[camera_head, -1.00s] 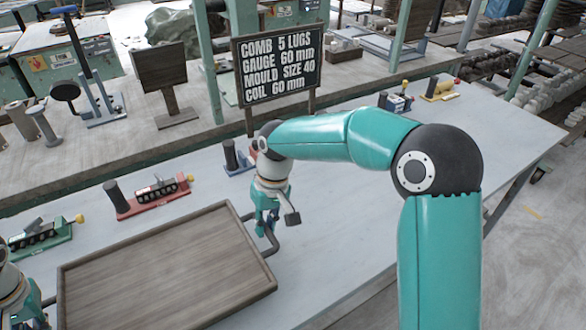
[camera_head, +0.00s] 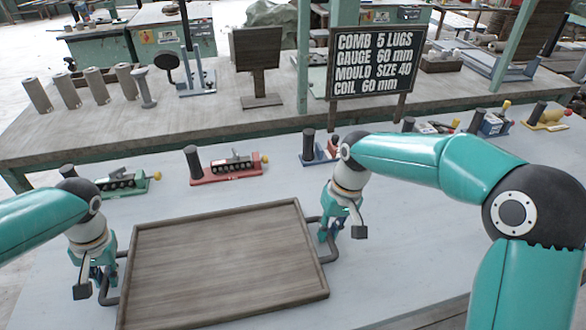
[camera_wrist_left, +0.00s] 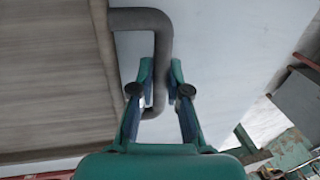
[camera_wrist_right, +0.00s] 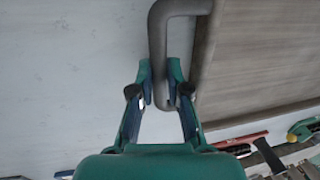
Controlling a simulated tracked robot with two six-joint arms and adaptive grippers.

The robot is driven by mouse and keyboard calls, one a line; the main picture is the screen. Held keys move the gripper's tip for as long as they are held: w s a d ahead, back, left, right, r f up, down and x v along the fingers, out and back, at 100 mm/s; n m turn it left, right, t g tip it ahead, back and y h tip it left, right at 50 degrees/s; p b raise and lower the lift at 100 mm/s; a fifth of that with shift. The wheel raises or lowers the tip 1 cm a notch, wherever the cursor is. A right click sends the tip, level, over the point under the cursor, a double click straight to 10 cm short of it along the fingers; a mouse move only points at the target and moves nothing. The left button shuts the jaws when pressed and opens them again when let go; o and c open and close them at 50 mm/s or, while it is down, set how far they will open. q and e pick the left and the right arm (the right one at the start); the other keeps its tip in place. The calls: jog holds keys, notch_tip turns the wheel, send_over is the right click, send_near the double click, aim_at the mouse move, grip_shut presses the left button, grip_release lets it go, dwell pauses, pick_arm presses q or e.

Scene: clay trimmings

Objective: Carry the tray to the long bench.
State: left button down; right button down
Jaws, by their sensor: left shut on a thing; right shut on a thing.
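The tray (camera_head: 222,262) is an empty, flat brown wooden board with a raised rim and dark handles at both ends. It is level over the near pale worktop in the head view; I cannot tell whether it touches it. My left gripper (camera_head: 100,278) is shut on the left handle (camera_head: 108,299), and the left wrist view shows the fingers around that handle (camera_wrist_left: 162,50). My right gripper (camera_head: 336,226) is shut on the right handle (camera_head: 331,256), also between the fingers in the right wrist view (camera_wrist_right: 157,50). A long grey bench (camera_head: 200,125) runs behind the worktop.
Along the worktop's back edge stand green (camera_head: 122,182), red (camera_head: 226,168), blue (camera_head: 494,123) and yellow (camera_head: 546,118) tools. The rear bench carries a lettered sign (camera_head: 374,62), a brown board (camera_head: 257,50) and several grey cylinders (camera_head: 97,82). Worktop right of the tray is clear.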

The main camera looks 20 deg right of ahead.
pick_arm(q)
jog(key=shift+f+b, duration=0.3)
jog(key=shift+f, duration=0.15)
pick_arm(e)
jog(key=shift+f, duration=0.5)
pick_arm(q)
jog(key=c, duration=1.2)
grip_release()
pick_arm(e)
jog(key=c, duration=1.2)
grip_release()
jog(key=shift+r, duration=0.1)
pick_arm(q)
jog(key=shift+o, duration=0.2)
pick_arm(e)
jog(key=shift+o, duration=0.2)
pick_arm(q)
jog(key=shift+r, duration=0.1)
pick_arm(e)
jog(key=shift+r, duration=0.3)
pick_arm(q)
jog(key=v, duration=1.2)
pick_arm(e)
notch_tip(320, 180, up, 11)
jog(key=d, duration=0.2)
jog(key=shift+d, duration=0.1)
